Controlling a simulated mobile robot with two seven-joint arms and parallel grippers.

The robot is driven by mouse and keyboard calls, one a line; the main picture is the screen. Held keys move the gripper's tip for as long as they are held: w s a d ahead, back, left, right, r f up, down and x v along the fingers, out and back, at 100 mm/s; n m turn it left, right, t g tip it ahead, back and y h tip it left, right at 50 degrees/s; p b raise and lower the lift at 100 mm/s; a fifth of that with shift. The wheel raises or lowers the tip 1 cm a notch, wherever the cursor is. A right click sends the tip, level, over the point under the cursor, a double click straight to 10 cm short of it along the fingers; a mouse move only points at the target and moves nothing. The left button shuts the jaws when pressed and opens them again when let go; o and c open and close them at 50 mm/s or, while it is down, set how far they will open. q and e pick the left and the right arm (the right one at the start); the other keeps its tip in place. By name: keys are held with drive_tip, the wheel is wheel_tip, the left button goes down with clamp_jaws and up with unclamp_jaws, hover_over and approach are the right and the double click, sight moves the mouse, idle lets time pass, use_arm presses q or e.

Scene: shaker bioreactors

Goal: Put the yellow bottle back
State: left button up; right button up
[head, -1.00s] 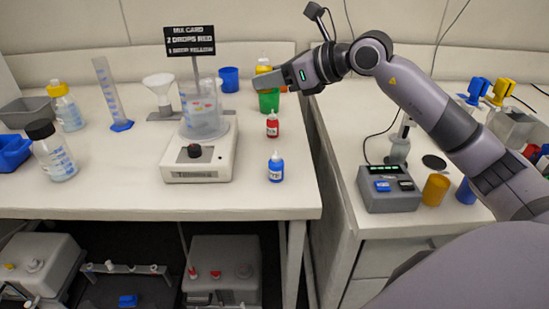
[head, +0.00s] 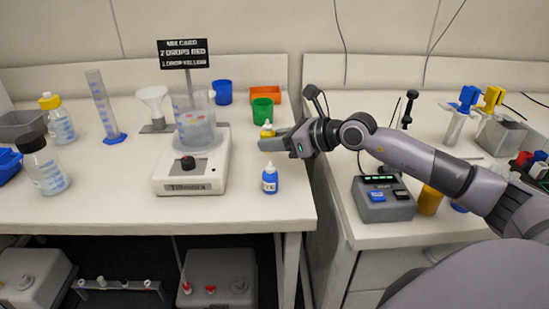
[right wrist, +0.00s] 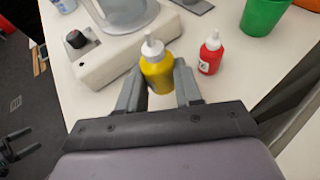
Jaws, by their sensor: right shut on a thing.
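The yellow bottle (head: 267,131), with a white nozzle, is upright between the fingers of my right gripper (head: 271,143), which is shut on it. In the right wrist view the yellow bottle (right wrist: 157,74) sits between both fingers, low over or on the white table; I cannot tell whether its base touches. The red bottle (right wrist: 211,54) stands just right of it there, apart from the gripper; in the head view my gripper hides it. The blue bottle (head: 270,178) stands nearer the table's front.
The stirrer (head: 191,172) with a beaker (head: 195,130) stands left of the gripper. A green cup (head: 262,112), an orange tray (head: 266,94) and a blue cup (head: 223,91) are behind. A card sign (head: 184,54) rises above the beaker. A gap separates the two tables.

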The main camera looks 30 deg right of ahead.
drive_tip(key=shift+f, duration=2.4)
drive_tip(key=shift+f, duration=0.1)
drive_tip(key=o, duration=0.9)
drive_tip(key=shift+f, duration=0.1)
drive_tip(key=shift+o, duration=0.2)
